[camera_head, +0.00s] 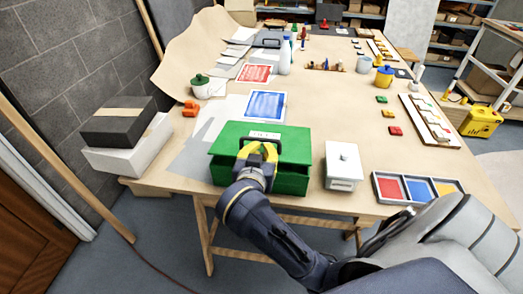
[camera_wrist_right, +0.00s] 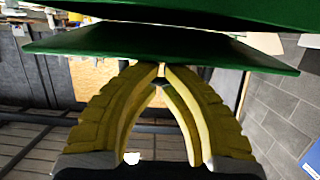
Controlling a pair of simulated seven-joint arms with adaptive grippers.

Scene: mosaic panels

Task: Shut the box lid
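The green box (camera_head: 290,180) stands at the near edge of the table. Its green lid (camera_head: 293,143), with a pale label, lies tilted over the top, and a dark gap shows under its front edge. My right gripper (camera_head: 258,145) is in front of the box, with its yellow fingers over the lid's front part. In the right wrist view the fingertips (camera_wrist_right: 162,68) meet, with nothing seen between them. They are close under a flat green panel (camera_wrist_right: 215,48); whether they touch it I cannot tell. My left gripper is not in view.
A white lidded container (camera_head: 343,168) stands just right of the box, and a tray of coloured tiles (camera_head: 418,187) lies further right. A blue panel (camera_head: 265,106) lies behind the box. Black and white boxes (camera_head: 118,122) are stacked at the left.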

